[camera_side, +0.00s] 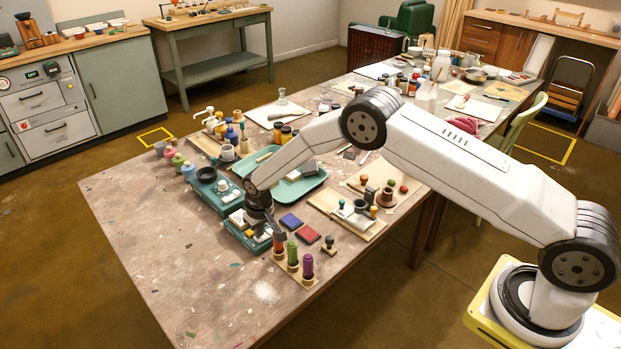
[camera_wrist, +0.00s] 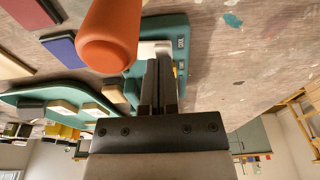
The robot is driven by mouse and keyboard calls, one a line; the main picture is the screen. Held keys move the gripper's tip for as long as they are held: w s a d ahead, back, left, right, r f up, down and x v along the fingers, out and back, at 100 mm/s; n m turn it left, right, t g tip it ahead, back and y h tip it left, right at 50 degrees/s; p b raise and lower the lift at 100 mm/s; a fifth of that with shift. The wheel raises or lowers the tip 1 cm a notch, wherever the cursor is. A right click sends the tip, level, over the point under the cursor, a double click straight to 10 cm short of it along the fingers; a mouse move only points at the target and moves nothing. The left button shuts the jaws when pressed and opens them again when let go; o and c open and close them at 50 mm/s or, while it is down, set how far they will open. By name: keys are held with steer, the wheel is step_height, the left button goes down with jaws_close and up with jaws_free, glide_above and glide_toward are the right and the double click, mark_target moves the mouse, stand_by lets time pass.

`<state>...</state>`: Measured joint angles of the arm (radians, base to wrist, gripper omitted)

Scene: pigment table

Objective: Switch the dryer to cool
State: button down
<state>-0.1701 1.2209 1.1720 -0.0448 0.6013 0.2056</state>
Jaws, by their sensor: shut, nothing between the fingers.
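A teal box (camera_side: 247,240), apparently the dryer, sits near the left front part of the table, with white pieces on its top. In the wrist view the teal box (camera_wrist: 180,28) shows a white part (camera_wrist: 150,50) and a small dark label (camera_wrist: 181,43) whose text I cannot read surely. My gripper (camera_side: 274,228) is low over the box, its fingers shut and empty. In the wrist view the gripper (camera_wrist: 160,65) points at the white part and hides some of it. I cannot tell whether the tips touch it, or the switch's setting.
An orange-handled stamp (camera_wrist: 108,45) stands close beside my fingers. Green (camera_side: 292,256) and purple (camera_side: 307,266) handles stand in front. Blue (camera_side: 291,222) and red (camera_side: 308,235) pads lie to the right. A teal tray (camera_side: 318,182) is behind. The table's left front is clear.

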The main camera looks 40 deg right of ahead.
steer(key=shift+f, duration=0.3)
steer(key=shift+r, duration=0.1)
stand_by(0.3)
steer(key=shift+r, duration=3.4)
steer(key=shift+r, duration=0.1)
steer(key=shift+s+d+r, duration=0.15)
steer(key=shift+r, duration=0.1)
steer(key=s+d+r, duration=0.3)
steer(key=s+r, duration=0.1)
steer(key=s, duration=0.6)
steer(key=s+d+r, duration=0.3)
steer(key=s+r, duration=0.1)
steer(key=s, duration=0.5)
steer(key=s+d+r, duration=0.3)
steer(key=s+r, duration=0.1)
steer(key=s, duration=0.6)
steer(key=shift+s+r+t, duration=0.3)
steer(key=shift+r+t, duration=0.05)
steer(key=shift+t, duration=0.05)
